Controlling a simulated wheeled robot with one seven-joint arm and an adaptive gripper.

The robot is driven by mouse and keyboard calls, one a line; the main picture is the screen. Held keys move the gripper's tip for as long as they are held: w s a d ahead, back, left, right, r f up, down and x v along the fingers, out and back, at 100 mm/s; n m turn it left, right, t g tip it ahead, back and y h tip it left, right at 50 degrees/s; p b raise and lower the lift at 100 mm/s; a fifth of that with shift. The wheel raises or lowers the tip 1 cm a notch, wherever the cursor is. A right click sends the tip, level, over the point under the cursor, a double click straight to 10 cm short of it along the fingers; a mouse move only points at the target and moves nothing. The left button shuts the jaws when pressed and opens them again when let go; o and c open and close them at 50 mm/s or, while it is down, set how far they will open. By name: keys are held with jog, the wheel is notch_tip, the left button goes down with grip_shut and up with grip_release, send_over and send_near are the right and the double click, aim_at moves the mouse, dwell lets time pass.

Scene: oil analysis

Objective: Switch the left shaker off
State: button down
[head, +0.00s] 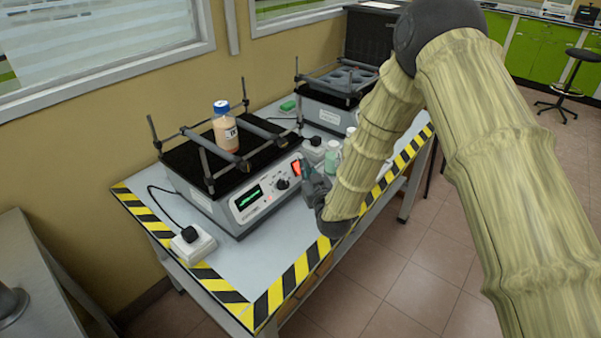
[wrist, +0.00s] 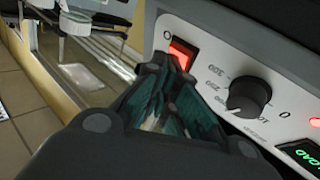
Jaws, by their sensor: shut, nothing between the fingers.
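The left shaker (head: 230,175) stands on the table, with a dark platform, clamp bars and a blue-capped bottle (head: 225,128) on top. Its front panel has a green display (head: 249,197), a black dial (head: 282,184) and a red lit rocker switch (head: 296,168). In the wrist view the switch (wrist: 182,54) glows red, with the dial (wrist: 249,95) to its right. My gripper (head: 306,168) is at the panel's right end, close to the switch. In the wrist view its fingertips (wrist: 172,62) are together, empty, and overlap the switch's lower edge; I cannot tell whether they touch it.
A second shaker (head: 335,95) stands behind to the right. Small bottles (head: 333,157) stand near my arm. A power socket (head: 192,244) with a plugged cable sits at the front left.

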jog(key=shift+w+a+f, duration=0.1)
jog(key=shift+a, duration=0.05)
dwell(0.4)
jog(key=shift+s+d+r, duration=0.4)
jog(key=shift+d, duration=0.1)
dwell(0.4)
jog(key=s+d+r+p, duration=0.2)
jog(key=d+r, duration=0.1)
jog(key=shift+s+d, duration=0.15)
jog(key=shift+s, duration=0.05)
dwell(0.5)
jog(key=shift+f, duration=0.1)
